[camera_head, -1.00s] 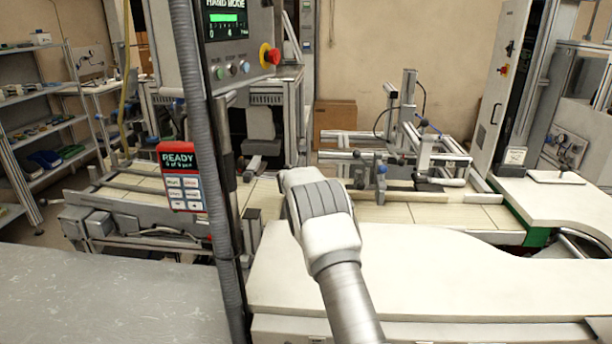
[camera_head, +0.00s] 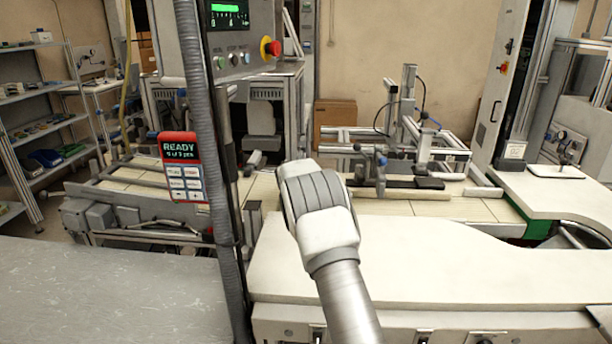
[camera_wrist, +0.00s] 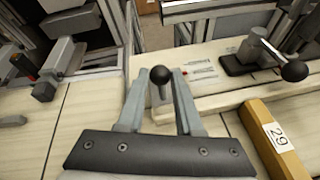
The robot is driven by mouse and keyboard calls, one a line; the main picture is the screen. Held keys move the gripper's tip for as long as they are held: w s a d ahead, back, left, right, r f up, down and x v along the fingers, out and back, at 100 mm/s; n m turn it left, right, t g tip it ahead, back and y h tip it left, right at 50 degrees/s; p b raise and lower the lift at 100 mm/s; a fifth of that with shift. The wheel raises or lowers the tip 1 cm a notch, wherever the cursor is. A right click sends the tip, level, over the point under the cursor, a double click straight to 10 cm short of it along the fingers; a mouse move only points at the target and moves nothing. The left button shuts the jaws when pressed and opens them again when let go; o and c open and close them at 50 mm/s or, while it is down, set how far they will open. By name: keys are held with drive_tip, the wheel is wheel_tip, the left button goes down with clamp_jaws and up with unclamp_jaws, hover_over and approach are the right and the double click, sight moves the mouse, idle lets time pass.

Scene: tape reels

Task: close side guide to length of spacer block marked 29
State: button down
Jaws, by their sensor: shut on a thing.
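In the wrist view my gripper (camera_wrist: 161,82) is shut on a black ball knob (camera_wrist: 160,74) with a thin metal stem, its two grey fingers on either side. The knob stands in front of a pale plate with small red and black print, beside the metal rails; I cannot tell for sure how it joins the side guide. The tan spacer block (camera_wrist: 282,157) with a white label reading 29 lies on the pale bed to the right, apart from my gripper. In the head view my own arm hides the gripper.
A black clamp (camera_wrist: 245,58) with a ball-ended lever (camera_wrist: 294,69) stands on the rail behind the block. Metal parts (camera_wrist: 66,53) stand on the left. In the head view a control box (camera_head: 238,40) hangs above, and a white worktop (camera_head: 420,270) lies in front.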

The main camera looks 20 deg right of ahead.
drive_tip(key=shift+f, duration=0.1)
drive_tip(key=c, duration=0.6)
unclamp_jaws()
drive_tip(key=shift+s+a, duration=0.1)
drive_tip(key=shift+s, duration=0.05)
drive_tip(key=b+v, duration=0.3)
drive_tip(key=v, duration=1.4)
drive_tip(key=shift+s, duration=0.1)
